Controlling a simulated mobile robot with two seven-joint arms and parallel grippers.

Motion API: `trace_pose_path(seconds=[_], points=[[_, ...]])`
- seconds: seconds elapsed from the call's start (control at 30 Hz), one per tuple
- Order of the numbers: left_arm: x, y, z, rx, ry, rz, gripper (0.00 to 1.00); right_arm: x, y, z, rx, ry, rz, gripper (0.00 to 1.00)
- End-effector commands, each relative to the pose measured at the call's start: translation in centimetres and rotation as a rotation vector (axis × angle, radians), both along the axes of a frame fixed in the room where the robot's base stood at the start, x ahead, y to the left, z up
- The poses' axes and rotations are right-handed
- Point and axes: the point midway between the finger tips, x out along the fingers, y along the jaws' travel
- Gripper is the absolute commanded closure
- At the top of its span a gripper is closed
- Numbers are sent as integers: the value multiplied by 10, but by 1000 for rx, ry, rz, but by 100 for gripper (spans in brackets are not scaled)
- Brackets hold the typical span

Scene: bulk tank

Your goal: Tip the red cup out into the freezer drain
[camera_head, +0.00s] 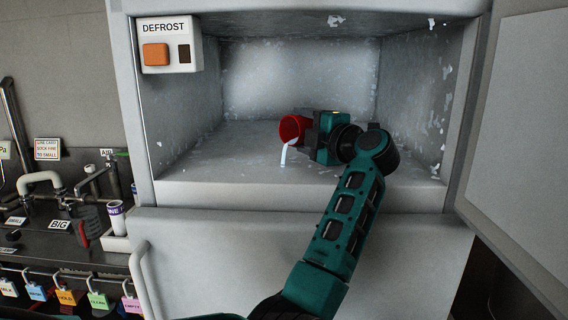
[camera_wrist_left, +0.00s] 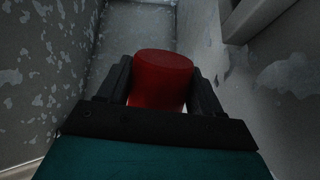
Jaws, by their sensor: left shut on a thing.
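The red cup (camera_head: 292,128) is tilted on its side inside the open freezer compartment (camera_head: 250,165), its mouth facing left and down in the head view. A pale stream (camera_head: 284,154) runs from its rim toward the compartment floor. My left gripper (camera_head: 308,130) is shut on the cup. In the left wrist view the cup (camera_wrist_left: 162,78) sits between the two dark fingers, its mouth out of sight. I cannot make out a drain opening. My right gripper is not in view.
A DEFROST box (camera_head: 169,45) with an orange button is at the compartment's upper left. The freezer door (camera_head: 520,130) stands open at right. A counter (camera_head: 50,240) with pipes, labels and a white cylinder (camera_head: 116,218) is at left. Frost patches cover the compartment walls.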

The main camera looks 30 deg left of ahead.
Motion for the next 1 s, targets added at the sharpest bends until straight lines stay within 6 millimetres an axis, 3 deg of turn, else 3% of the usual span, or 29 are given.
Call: trace_pose_path(seconds=[0.63, 0.73, 0.83, 1.0], points=[[-2, 0, -3, -15, -66, 0, 70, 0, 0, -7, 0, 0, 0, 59], [2, 1, 19, 21, 62, 3, 70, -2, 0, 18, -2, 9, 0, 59], [19, -3, 1, 67, 262, 3, 70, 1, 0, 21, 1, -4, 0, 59], [17, -4, 2, 76, 314, 2, 70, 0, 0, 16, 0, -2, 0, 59]])
